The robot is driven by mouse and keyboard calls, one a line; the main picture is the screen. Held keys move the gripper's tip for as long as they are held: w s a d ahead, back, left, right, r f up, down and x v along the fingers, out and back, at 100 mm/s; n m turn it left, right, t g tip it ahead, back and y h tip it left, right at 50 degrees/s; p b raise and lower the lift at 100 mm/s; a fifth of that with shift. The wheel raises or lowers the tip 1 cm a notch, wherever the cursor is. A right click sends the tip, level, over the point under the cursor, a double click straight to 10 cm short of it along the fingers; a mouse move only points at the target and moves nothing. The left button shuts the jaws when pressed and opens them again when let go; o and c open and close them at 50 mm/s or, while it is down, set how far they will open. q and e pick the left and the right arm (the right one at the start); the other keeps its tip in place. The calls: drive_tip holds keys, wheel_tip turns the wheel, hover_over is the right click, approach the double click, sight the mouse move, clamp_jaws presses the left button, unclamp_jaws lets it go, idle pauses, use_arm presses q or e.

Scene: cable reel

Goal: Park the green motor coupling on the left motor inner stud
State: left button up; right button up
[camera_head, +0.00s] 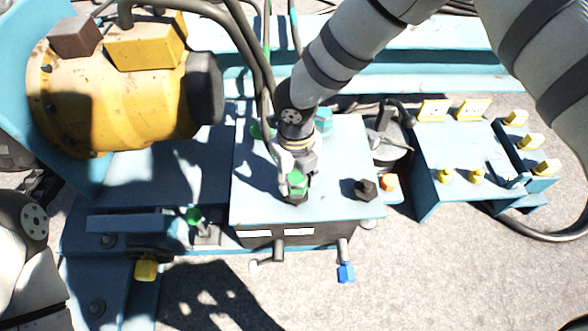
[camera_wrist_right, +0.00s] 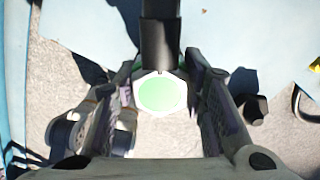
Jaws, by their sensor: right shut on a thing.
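My right gripper (camera_head: 294,180) comes down from above over the pale blue box top. It is shut on a green coupling (camera_head: 297,187), whose green band shows at the fingertips, with a dark base just below it. In the right wrist view, a round green face with a pale rim (camera_wrist_right: 160,94) sits between the fingers, with a dark cylinder (camera_wrist_right: 160,45) above it in the picture. I cannot tell whether the coupling is seated on a stud. Another green-capped piece (camera_head: 193,216) stands on a small block left of the box. My left gripper is out of view.
The blue box top (camera_head: 340,150) carries a dark hexagonal knob (camera_head: 366,190) at right and green fittings at the back (camera_head: 323,120). Hoses (camera_head: 265,65) run down beside my right wrist. A yellow motor (camera_head: 120,105) stands at left; a blue-tipped lever (camera_head: 345,273) juts out in front.

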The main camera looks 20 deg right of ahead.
idle(0.6)
drive_tip(key=shift+f, duration=0.55)
drive_tip(key=o, duration=1.3)
drive_tip(key=shift+o, duration=0.2)
wheel_tip(320, 180, up, 12)
drive_tip(key=shift+r, duration=0.1)
